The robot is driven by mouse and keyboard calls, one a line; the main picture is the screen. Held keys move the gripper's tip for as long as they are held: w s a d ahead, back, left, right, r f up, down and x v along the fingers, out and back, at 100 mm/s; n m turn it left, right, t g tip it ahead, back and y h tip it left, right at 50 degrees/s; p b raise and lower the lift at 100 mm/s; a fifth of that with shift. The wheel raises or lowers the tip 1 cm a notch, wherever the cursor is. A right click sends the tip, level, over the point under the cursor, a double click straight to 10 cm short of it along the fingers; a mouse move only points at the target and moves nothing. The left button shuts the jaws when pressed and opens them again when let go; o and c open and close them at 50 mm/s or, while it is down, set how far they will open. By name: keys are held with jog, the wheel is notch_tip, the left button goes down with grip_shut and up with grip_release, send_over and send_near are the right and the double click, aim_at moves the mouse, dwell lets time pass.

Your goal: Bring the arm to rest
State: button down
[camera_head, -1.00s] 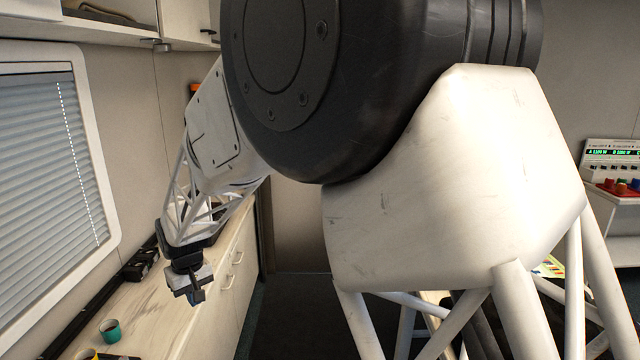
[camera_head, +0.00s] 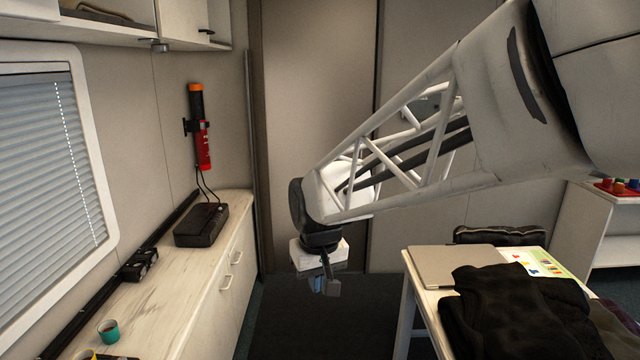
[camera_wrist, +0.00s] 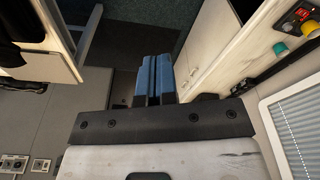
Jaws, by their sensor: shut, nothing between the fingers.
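My gripper (camera_head: 326,284) hangs from the end of my arm in the middle of the head view, over the dark floor between the counter and the table. In the wrist view its blue fingers (camera_wrist: 154,80) lie side by side, shut, with nothing between them. My arm reaches in from the upper right of the head view, and it touches nothing that I can see.
A counter (camera_head: 165,290) runs along the left, with a green cup (camera_head: 109,331) and a black case (camera_head: 201,225). A red torch-like device (camera_head: 201,130) hangs on the wall. Floor between is free.

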jog(key=s+d+m+t, duration=0.1)
jog(key=s+d+m, duration=0.3)
jog(key=s+d, duration=1.5)
jog(key=s, duration=0.3)
jog(key=shift+m+h, duration=0.3)
